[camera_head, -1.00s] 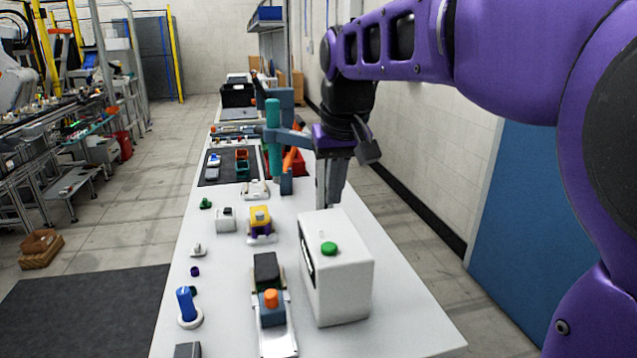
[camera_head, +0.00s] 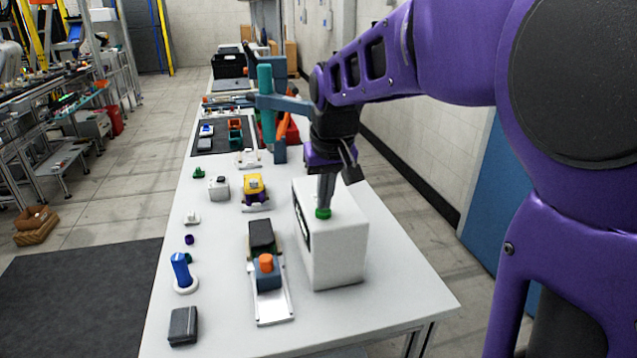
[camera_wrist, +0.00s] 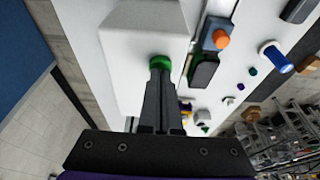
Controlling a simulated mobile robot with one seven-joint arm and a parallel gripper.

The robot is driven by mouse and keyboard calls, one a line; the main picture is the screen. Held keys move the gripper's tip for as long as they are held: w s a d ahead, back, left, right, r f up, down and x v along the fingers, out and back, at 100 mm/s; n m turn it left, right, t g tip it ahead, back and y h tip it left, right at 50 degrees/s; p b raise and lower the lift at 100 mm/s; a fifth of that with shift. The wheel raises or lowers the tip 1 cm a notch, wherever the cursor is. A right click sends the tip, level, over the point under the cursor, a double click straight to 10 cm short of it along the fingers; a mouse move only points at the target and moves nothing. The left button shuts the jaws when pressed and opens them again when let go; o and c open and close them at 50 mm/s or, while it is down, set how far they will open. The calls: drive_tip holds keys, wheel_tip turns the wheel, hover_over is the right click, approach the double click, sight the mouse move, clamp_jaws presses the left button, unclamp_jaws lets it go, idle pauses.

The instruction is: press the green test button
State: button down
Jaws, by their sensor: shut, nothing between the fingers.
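The green test button (camera_head: 323,213) is on top of a white box (camera_head: 338,251) that stands on the table. My gripper (camera_head: 325,205) is shut and empty, pointing down with its fingertips at the button. In the wrist view the closed fingertips (camera_wrist: 160,68) overlap the green button (camera_wrist: 160,60), and its green rim shows around them. They look in contact with it; how far the button is pressed in I cannot tell.
Left of the box, a metal fixture (camera_head: 272,306) carries a blue block with an orange knob (camera_head: 265,262). A blue handle (camera_head: 181,270), a dark block (camera_head: 183,325) and a yellow-topped part (camera_head: 254,187) stand nearby. A teal post (camera_head: 266,104) rises behind. The table's front right is clear.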

sight(325, 212)
wheel_tip(325, 212, down, 2)
drive_tip(key=shift+b, duration=0.55)
drive_tip(key=shift+s+f, duration=0.2)
drive_tip(key=shift+r+p, duration=0.5)
wheel_tip(325, 212, up, 5)
drive_tip(key=p, duration=0.3)
drive_tip(key=shift+w+f+p, duration=0.15)
drive_tip(key=shift+p, duration=0.15)
drive_tip(key=v, duration=0.9)
drive_tip(key=shift+r, duration=0.2)
